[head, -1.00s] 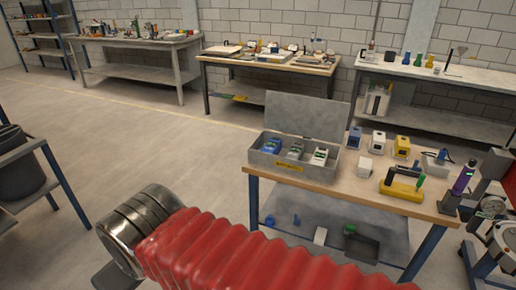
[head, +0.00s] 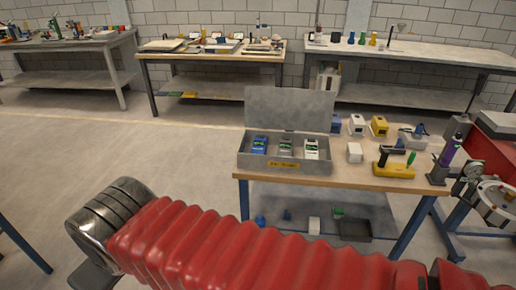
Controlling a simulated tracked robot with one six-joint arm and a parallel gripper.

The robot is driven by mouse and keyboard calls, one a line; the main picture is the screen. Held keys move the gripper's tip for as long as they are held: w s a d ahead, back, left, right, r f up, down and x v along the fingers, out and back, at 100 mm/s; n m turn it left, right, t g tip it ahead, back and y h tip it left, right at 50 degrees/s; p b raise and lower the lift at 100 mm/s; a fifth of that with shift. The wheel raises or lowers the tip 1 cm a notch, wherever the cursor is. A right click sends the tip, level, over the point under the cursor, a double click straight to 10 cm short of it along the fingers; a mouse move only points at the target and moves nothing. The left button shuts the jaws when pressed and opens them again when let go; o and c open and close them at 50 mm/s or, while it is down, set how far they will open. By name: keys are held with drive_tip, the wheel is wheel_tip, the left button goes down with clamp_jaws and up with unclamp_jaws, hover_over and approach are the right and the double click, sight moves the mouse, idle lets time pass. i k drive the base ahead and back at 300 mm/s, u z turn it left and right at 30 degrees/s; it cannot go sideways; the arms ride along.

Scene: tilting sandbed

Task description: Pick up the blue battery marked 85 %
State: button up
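A blue battery (head: 259,145) with a small light-and-green label stands in the left part of an open grey metal box (head: 285,168) on the workbench. A grey battery (head: 286,147) and a white battery (head: 311,148) stand to its right in the same box. The percentages on their labels are too small to read. A blue block (head: 336,124) sits behind the box, partly hidden by the raised lid. My red-sleeved arm crosses the foreground, well in front of the bench. My gripper is not in view.
The lid (head: 289,110) stands open at the back. Right of the box on the workbench (head: 340,180) are a white block (head: 354,152), a yellow block (head: 379,126), a yellow-based tool (head: 393,170) and a purple cylinder (head: 451,150). The floor to the left is clear.

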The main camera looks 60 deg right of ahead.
sight(259, 147)
drive_tip(key=z, duration=0.35)
drive_tip(key=i, duration=0.65)
drive_tip(key=z, duration=0.8)
drive_tip(key=i, duration=0.55)
drive_tip(key=z, duration=0.3)
